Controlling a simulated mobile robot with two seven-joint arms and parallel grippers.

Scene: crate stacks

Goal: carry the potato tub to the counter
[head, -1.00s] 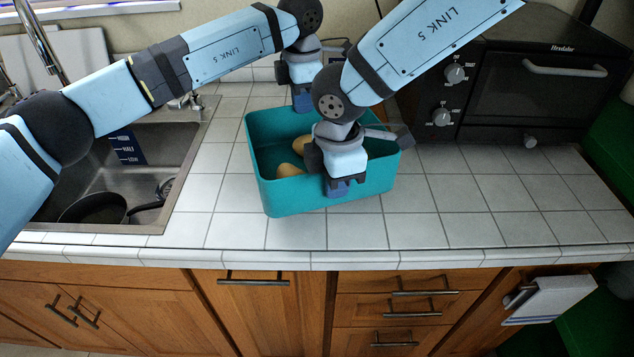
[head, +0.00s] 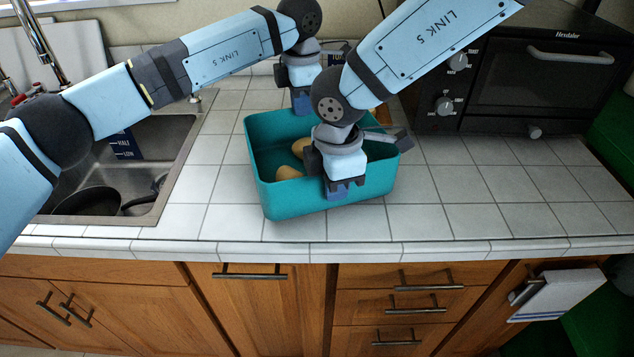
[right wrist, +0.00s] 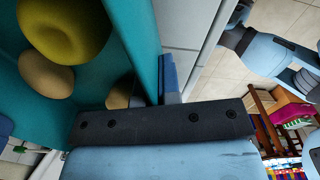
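The teal potato tub (head: 300,203) is upright over the tiled counter, near its front edge; I cannot tell whether a small gap lies under it. Potatoes (head: 289,173) lie inside, partly hidden by my right arm. My left gripper (head: 302,103) is on the tub's far rim, its fingertips partly hidden. My right gripper (head: 342,188) is shut on the near wall. In the right wrist view, a blue finger lies along the outside of the tub wall (right wrist: 143,35), with a yellow potato (right wrist: 65,28) and tan ones inside.
The sink (head: 150,205) with a dark pan (head: 88,201) is at the left. A black oven (head: 545,85) stands at the back right. The white tiled counter (head: 480,205) is clear right of the tub. Wooden cabinets (head: 230,310) are below the front edge.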

